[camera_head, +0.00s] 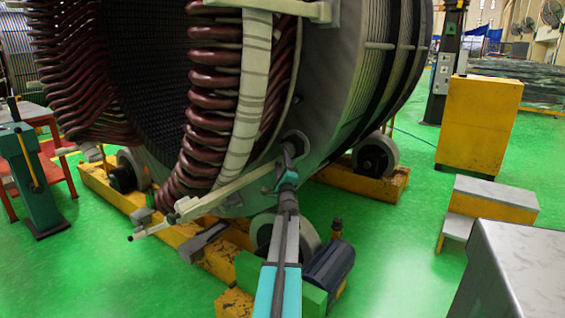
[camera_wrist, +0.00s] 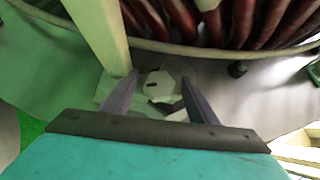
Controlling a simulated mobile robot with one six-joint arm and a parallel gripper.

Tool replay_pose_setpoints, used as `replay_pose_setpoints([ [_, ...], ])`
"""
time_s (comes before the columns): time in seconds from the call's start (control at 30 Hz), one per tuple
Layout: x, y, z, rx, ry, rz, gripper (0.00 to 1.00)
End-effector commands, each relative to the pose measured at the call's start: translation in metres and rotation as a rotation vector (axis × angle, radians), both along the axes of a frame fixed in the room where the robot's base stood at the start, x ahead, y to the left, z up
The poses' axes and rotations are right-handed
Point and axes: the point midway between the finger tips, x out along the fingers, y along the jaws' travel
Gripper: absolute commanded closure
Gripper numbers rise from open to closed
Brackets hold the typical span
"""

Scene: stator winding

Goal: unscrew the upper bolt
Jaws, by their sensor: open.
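The stator (camera_head: 345,95) is a huge grey ring with red-brown coils. A round pale end with a bolt-like head (camera_head: 296,139) shows on its lower side, just above my gripper (camera_head: 289,158) in the head view. In the wrist view, my gripper (camera_wrist: 160,77) is open, its two dark fingers pointing at a pale, roughly hexagonal bolt head (camera_wrist: 162,88) with a dark mark. The bolt head appears between the fingers; I cannot tell whether they touch it. Which of the bolts is the upper one is not clear from the frames.
A pale beam (camera_wrist: 98,32) runs close to the left finger in the wrist view. Coils (camera_wrist: 245,20) lie beyond. In the head view, yellow supports (camera_head: 365,180) with rollers stand under the stator, and a yellow cabinet (camera_head: 480,122) stands right.

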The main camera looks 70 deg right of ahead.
Motion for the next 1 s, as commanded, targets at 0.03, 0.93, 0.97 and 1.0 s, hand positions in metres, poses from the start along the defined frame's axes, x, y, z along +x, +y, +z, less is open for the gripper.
replay_pose_setpoints([
  [0.03,0.0014,-0.0028,0.001,0.0,0.0,0.0,0.47],
  [0.93,0.0016,-0.0054,0.0026,0.001,0.003,-0.001,0.88],
  [0.97,0.0016,-0.0053,0.0028,0.001,0.003,-0.001,0.88],
  [1.0,0.0015,-0.0054,0.003,0.002,0.006,-0.001,0.88],
])
